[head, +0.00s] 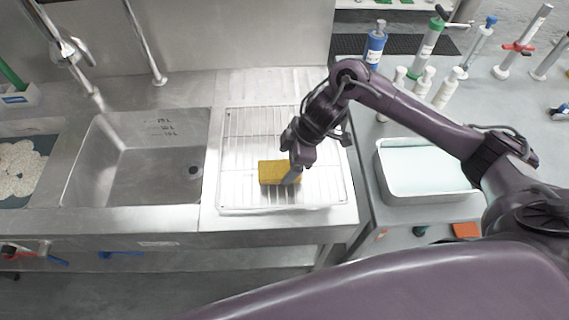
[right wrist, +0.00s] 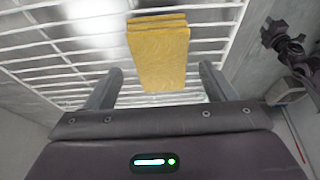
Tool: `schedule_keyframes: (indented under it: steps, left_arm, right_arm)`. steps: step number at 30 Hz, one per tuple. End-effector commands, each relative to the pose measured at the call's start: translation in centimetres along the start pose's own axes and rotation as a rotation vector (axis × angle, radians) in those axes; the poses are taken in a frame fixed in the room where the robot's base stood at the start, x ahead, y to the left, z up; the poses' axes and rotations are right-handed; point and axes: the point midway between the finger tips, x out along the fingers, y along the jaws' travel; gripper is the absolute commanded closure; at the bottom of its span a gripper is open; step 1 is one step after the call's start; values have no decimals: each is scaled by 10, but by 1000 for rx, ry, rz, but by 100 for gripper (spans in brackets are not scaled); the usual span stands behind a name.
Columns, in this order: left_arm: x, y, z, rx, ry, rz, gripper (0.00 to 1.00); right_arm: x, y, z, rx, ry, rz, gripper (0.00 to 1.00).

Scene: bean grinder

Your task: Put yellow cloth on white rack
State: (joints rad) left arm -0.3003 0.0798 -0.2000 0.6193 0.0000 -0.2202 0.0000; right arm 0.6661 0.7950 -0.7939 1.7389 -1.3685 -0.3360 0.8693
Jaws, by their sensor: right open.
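The yellow cloth (head: 272,172) is a folded block lying on the white wire rack (head: 236,193) beside the sink. In the right wrist view the cloth (right wrist: 160,58) lies on the wires of the rack (right wrist: 60,62), ahead of and between the fingers. My right gripper (head: 291,178) is at the right end of the cloth in the head view, hiding a little of it. In the right wrist view the right gripper (right wrist: 158,88) has its two fingers spread wide apart, with nothing clamped between them. My left gripper is not in view.
A steel sink basin (head: 140,160) lies left of the rack. A white tray (head: 425,170) stands on the grey bench to the right. Behind it are several bottles, including a blue one (head: 375,45) and a green one (head: 428,45). A faucet (head: 72,50) rises at the back left.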

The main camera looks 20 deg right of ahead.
Motion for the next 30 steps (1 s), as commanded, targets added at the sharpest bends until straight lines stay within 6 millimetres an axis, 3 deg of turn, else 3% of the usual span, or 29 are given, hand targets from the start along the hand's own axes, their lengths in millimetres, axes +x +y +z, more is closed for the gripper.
schedule_keyframes:
  steps: [6, 12, 18, 30]
  left_arm:
    - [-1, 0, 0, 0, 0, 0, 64]
    - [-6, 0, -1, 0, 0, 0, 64]
    - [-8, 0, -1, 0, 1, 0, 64]
    - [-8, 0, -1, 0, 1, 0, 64]
  right_arm:
    - [-52, 2, 0, -2, -2, 8, 23]
    - [-85, 1, 0, -1, -2, 5, 23]
    - [-98, 0, 0, 0, -1, 1, 23]
    - [-97, 0, 0, 0, 0, 0, 23]
